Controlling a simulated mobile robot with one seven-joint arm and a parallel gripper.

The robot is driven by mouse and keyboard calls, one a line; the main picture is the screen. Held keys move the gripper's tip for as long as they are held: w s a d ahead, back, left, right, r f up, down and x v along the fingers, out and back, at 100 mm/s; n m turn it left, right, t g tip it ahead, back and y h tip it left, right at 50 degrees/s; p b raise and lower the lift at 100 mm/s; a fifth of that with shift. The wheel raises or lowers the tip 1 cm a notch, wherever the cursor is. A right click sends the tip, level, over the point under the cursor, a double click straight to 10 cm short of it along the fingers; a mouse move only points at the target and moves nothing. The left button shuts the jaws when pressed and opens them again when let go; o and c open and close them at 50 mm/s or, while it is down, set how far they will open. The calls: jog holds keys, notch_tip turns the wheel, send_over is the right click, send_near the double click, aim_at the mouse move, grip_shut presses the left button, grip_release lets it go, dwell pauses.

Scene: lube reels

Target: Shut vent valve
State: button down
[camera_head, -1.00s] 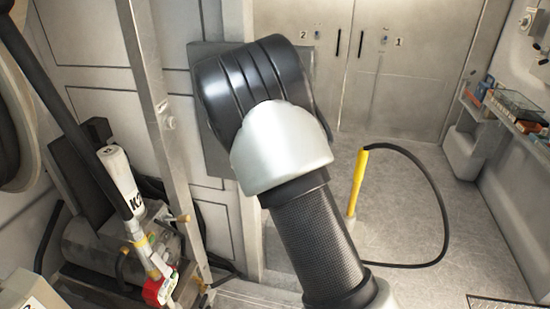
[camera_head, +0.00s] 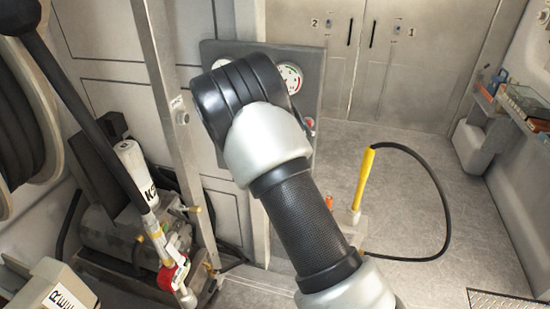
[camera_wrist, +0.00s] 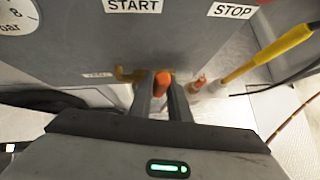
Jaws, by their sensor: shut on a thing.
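My gripper (camera_wrist: 163,95) shows in the wrist view, its two dark fingers shut on an orange valve handle (camera_wrist: 162,79). Brass pipework (camera_wrist: 130,75) lies just behind the handle, at the lower edge of a grey panel (camera_wrist: 180,45). A small label (camera_wrist: 97,74) to the left is too blurred to read. The fingers cover part of the handle, so its exact angle is hard to tell. In the head view my arm hides the gripper and handle; the grey panel (camera_head: 312,65) with round gauges (camera_head: 290,77) shows behind the arm.
START and STOP labels (camera_wrist: 232,10) are on the panel. A second orange-topped fitting (camera_wrist: 201,83) and a yellow hose handle (camera_wrist: 268,52) stand to the right. A metal post (camera_head: 170,110), hose reel (camera_head: 25,120) and pump (camera_head: 110,220) are at left. Floor at right is mostly clear.

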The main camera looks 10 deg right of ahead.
jog(key=c, duration=1.7)
grip_release()
jog(key=shift+o, duration=0.2)
jog(key=shift+a+r, duration=0.1)
jog(key=v, duration=1.7)
jog(key=shift+p, duration=0.35)
jog(key=shift+s+r, duration=0.1)
